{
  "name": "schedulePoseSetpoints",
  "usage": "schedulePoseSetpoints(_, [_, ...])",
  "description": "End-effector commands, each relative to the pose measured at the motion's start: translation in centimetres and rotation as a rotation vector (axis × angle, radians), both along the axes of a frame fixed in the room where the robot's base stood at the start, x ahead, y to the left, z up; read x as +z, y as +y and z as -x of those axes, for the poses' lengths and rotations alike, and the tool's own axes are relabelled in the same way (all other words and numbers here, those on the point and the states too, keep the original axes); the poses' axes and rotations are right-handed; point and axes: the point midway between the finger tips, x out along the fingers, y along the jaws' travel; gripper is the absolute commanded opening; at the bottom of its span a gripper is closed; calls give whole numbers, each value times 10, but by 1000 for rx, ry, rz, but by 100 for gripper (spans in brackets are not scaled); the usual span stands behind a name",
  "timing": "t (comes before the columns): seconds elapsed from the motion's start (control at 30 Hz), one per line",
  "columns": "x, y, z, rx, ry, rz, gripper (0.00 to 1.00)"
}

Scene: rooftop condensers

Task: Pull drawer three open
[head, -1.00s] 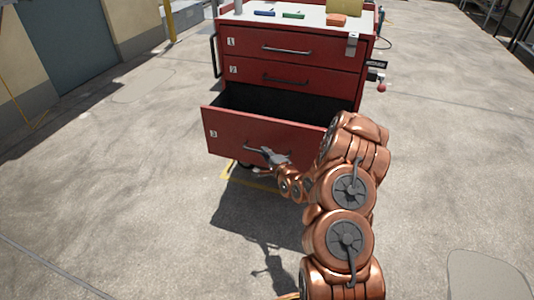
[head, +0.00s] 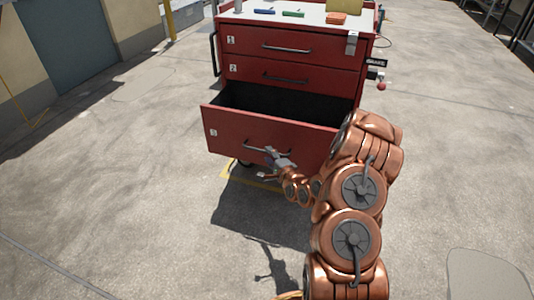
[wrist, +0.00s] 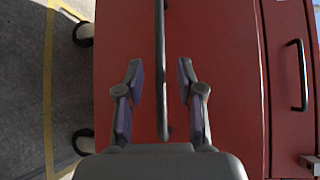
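Drawer three (head: 225,135) is the bottom drawer of a red tool cart, marked with a small "3" label. It stands pulled out, and its dark, empty-looking inside shows. Its bar handle (head: 252,147) is on the front; in the wrist view the handle (wrist: 160,60) runs top to bottom between my fingers. My gripper (head: 271,153) is at the right part of the handle. In the wrist view my gripper (wrist: 160,68) is open, with a finger on each side of the bar and a gap on both sides. How deep the bar sits between the fingers I cannot tell.
Drawer one (head: 250,43) and drawer two (head: 245,70) above are shut. The cart top (head: 315,16) holds blue, green and orange items. A red-knobbed lever (head: 380,84) sticks out at the cart's right. A yellow line (head: 228,168) marks the floor; the concrete in front is clear.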

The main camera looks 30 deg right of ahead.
Motion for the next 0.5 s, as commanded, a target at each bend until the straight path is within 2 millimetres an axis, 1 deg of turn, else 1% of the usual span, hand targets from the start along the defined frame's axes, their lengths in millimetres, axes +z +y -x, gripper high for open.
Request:
schedulePoseSetpoints(0.03, [1,-1,7,-2,0,-2,37])
schedulePoseSetpoints(0.1, [3,0,16,-2,-1,-4,37])
schedulePoseSetpoints(0.2, [4,0,26,-1,-1,-1,37])
schedulePoseSetpoints(0.33, [5,0,35,0,-1,0,37])
schedulePoseSetpoints(0.5, [5,1,41,0,0,0,37])
